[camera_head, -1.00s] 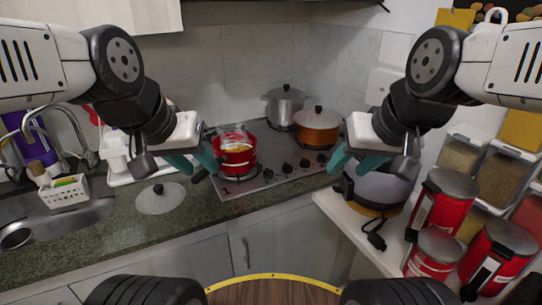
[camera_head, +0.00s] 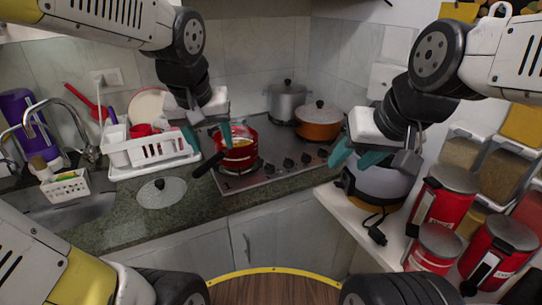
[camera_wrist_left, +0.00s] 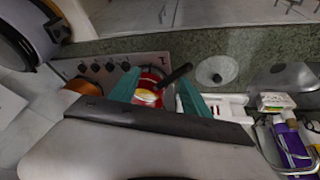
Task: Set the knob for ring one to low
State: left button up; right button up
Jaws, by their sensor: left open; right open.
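The stove knobs are small, dark and stand in a row along the front of the steel cooktop (camera_head: 262,178); one knob (camera_head: 288,165) is clear in the head view. The row also shows in the left wrist view, with a knob (camera_wrist_left: 95,67) there. Their settings are too small to read. My left gripper (camera_head: 209,138) is open and empty, above and behind the red pan (camera_head: 238,158), left of the knobs. In the left wrist view its teal fingers (camera_wrist_left: 159,76) frame the pan. My right gripper (camera_head: 357,157) is open and empty, right of the cooktop, over a grey appliance.
The red pan's dark handle (camera_head: 207,166) points toward the front left. An orange pot (camera_head: 318,124) and a steel pot (camera_head: 285,102) stand at the back. A glass lid (camera_head: 161,193) lies on the counter by a white dish rack (camera_head: 150,155). Red canisters (camera_head: 440,200) stand at right.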

pick_arm(q)
jog(key=w+d+f+n+y, duration=0.1)
jog(key=w+d+f, duration=0.2)
jog(key=w, duration=0.3)
jog(key=w+d+f+n+y, duration=0.1)
jog(key=w+d+f, duration=0.2)
jog(key=w, duration=0.4)
jog(key=n, duration=0.2)
send_near(270, 164)
jog(key=f, duration=0.1)
jog(key=shift+g, duration=0.4)
jog(key=x, duration=0.7)
jog(key=shift+w+a+f, duration=0.1)
jog(key=shift+w+f, duration=0.1)
jog(key=shift+w, duration=0.35)
